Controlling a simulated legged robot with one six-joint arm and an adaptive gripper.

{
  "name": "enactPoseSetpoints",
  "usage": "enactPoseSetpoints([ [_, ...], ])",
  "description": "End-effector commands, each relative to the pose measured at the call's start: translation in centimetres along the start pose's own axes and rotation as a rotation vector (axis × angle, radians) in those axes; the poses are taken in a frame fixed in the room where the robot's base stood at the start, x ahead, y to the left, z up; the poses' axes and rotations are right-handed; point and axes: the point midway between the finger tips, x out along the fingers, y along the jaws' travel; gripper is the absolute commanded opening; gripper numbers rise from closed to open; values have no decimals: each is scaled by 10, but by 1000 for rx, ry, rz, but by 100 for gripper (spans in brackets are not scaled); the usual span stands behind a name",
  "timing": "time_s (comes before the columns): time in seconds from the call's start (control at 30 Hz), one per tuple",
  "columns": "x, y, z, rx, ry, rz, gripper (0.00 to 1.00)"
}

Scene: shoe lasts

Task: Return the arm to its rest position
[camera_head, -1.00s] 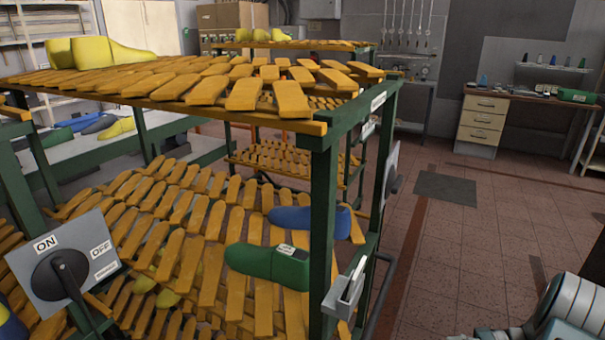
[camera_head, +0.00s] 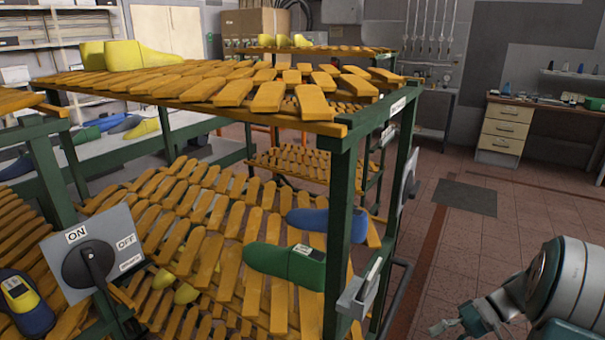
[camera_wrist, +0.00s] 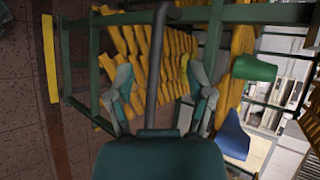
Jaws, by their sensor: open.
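My gripper (camera_head: 446,325) is at the lower right of the head view, in front of the aisle floor and to the right of the rack. In the wrist view my gripper (camera_wrist: 163,85) has its two fingers spread, with no object held between them. A green shoe last (camera_head: 285,264) and a blue shoe last (camera_head: 322,221) lie on the rack's slatted lower shelf, apart from the gripper. In the wrist view the green last (camera_wrist: 253,68) and a blue last (camera_wrist: 234,137) show on the right.
The green-framed rack (camera_head: 342,230) stands left of my arm. Its grey bent rail (camera_head: 398,300) sticks out into the aisle and appears between the fingers in the wrist view (camera_wrist: 158,70). An ON/OFF switch panel (camera_head: 120,232) is at left. The tiled floor (camera_head: 510,215) is clear.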

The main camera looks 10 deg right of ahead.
Motion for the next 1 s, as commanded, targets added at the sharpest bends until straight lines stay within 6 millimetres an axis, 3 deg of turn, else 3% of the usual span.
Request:
enactPoseSetpoints([
  [0.1, 10, -38, 11, -12, -20, 141, 68],
  [0.4, 34, -107, 49, -58, 13, 465, 68],
  [0.7, 54, -155, 95, -160, 151, 723, 68],
  [1.0, 68, -186, 142, -314, 370, 880, 68],
])
